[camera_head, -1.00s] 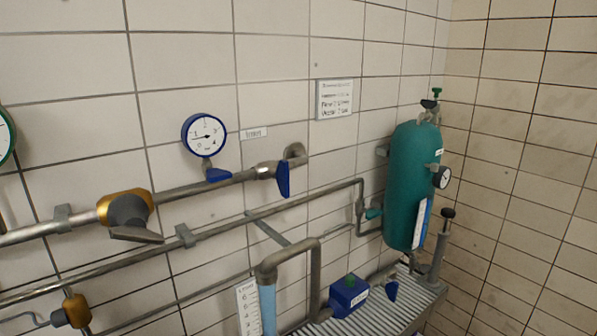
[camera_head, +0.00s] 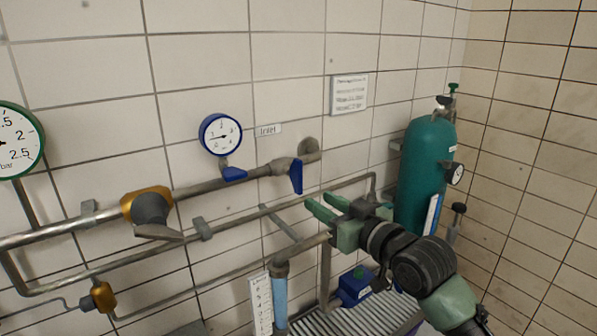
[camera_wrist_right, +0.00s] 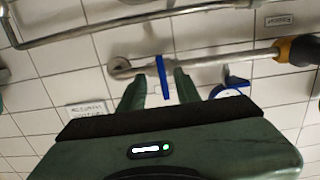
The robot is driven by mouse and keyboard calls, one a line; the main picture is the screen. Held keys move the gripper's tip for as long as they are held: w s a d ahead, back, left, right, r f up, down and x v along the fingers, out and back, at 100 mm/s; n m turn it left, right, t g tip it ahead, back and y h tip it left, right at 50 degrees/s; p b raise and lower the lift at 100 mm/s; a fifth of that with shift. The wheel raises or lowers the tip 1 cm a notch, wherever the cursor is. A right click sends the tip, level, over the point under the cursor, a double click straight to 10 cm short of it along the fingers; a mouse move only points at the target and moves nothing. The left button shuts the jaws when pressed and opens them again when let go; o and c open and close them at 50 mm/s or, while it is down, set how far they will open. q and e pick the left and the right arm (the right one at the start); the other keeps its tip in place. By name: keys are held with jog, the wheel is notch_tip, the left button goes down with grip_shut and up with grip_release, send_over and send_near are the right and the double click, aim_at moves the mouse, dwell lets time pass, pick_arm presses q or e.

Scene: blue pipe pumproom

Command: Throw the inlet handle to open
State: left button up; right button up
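The inlet handle is a blue lever (camera_head: 296,177) hanging down from the grey valve at the right end of the upper pipe, below the "Inlet" label (camera_head: 268,130). My right gripper (camera_head: 316,199) is open and empty, its green fingers pointing at the wall just right of and below the lever. In the right wrist view the blue lever (camera_wrist_right: 163,80) appears between the two spread fingers of the right gripper (camera_wrist_right: 158,74). The head view shows the fingertips close to it, with no clear contact. My left gripper is not in view.
A blue-rimmed gauge (camera_head: 220,134) with a small blue lever (camera_head: 234,174) is left of the inlet valve. A brass valve with a grey handle (camera_head: 152,210) sits farther left. A teal tank (camera_head: 425,170) stands right. A lower pipe (camera_head: 240,212) runs beneath the lever.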

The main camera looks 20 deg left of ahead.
aim_at(301, 175)
jog(key=shift+y, duration=0.3)
jog(key=r, duration=0.1)
jog(key=w+a+r, duration=0.1)
jog(key=a+r, duration=0.1)
jog(key=shift+w+r+p, duration=0.15)
jog(key=shift+w+p, duration=0.15)
jog(key=p+x, duration=0.2)
jog(key=x, duration=0.3)
jog(key=shift+w+a, duration=0.15)
jog(key=shift+a, duration=0.05)
jog(key=shift+w+a+p, duration=0.3)
jog(key=shift+w+a, duration=0.05)
jog(key=shift+a, duration=0.05)
grip_shut()
